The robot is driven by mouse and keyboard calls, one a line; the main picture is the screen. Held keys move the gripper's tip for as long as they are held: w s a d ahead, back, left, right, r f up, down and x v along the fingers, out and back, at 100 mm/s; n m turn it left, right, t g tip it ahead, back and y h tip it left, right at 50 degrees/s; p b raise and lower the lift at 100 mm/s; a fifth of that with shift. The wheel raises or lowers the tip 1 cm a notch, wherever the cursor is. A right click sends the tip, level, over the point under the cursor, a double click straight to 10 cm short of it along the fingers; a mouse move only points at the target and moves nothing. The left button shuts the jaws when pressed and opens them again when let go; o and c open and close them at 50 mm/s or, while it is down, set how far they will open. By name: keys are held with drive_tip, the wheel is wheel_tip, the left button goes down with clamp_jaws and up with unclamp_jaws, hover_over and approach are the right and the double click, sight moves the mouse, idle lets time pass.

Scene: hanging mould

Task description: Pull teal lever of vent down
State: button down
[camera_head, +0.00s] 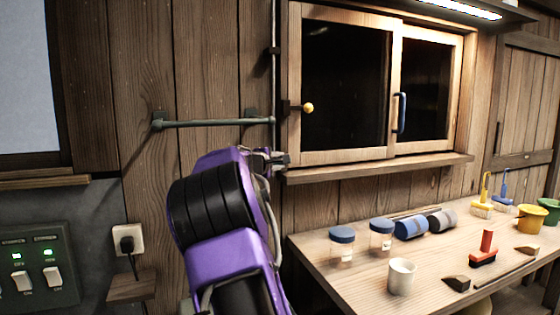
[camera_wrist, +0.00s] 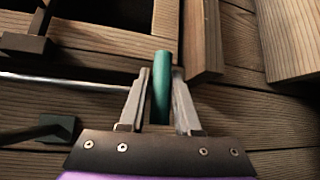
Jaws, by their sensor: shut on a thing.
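The teal lever (camera_wrist: 161,88) shows in the wrist view as a short round handle between the two fingers of my gripper (camera_wrist: 158,98). The fingers are closed on its sides, and its end sticks out past the fingertips. In the head view my gripper (camera_head: 276,159) is against the plank wall, just left of the window's lower corner. The teal lever cannot be made out there, hidden by my gripper. A thin metal rod (camera_head: 276,85) runs up the wall beside the window, above my gripper. I cannot see the vent itself.
A grey-green rail (camera_head: 215,123) is fixed to the wall left of my gripper. The window (camera_head: 345,85) and its sill (camera_head: 380,167) are close on the right. A workbench (camera_head: 345,278) with jars, a mug and brushes stands below right. A switch panel (camera_head: 40,268) is lower left.

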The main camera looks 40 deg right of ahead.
drive_tip(key=c, duration=0.7)
unclamp_jaws()
drive_tip(key=shift+w+a, duration=0.15)
drive_tip(key=shift+w, duration=0.05)
drive_tip(key=shift+s, duration=0.1)
drive_tip(key=v, duration=1.7)
drive_tip(key=shift+a, duration=0.15)
